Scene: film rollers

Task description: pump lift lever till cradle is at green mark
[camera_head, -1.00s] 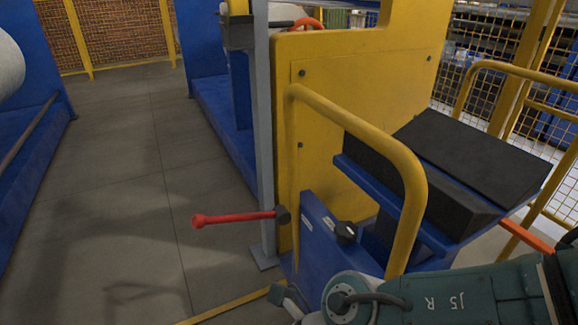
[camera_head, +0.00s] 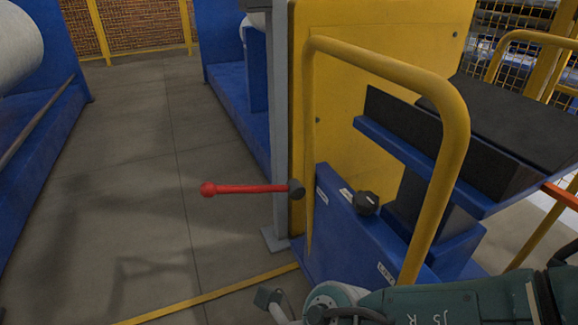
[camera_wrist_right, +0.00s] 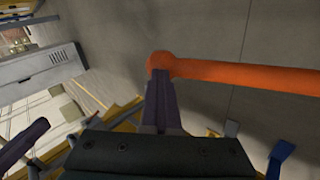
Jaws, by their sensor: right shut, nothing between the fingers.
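The black V-shaped cradle (camera_head: 500,125) sits empty on a blue support at the right. I make out no green mark. My right gripper (camera_head: 268,298) is low in the head view, below the lever and apart from it in the picture. In the right wrist view its shut fingers (camera_wrist_right: 160,78) overlap the round end of an orange-red bar, apparently the lever (camera_wrist_right: 245,72); contact cannot be told. My left gripper is out of view.
A yellow guard rail (camera_head: 455,130) arches in front of the cradle, close to my right arm. A black knob (camera_head: 367,203) sits on the blue housing (camera_head: 345,225). A grey post and yellow panel (camera_head: 375,110) stand behind. The floor (camera_head: 130,190) at left is open.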

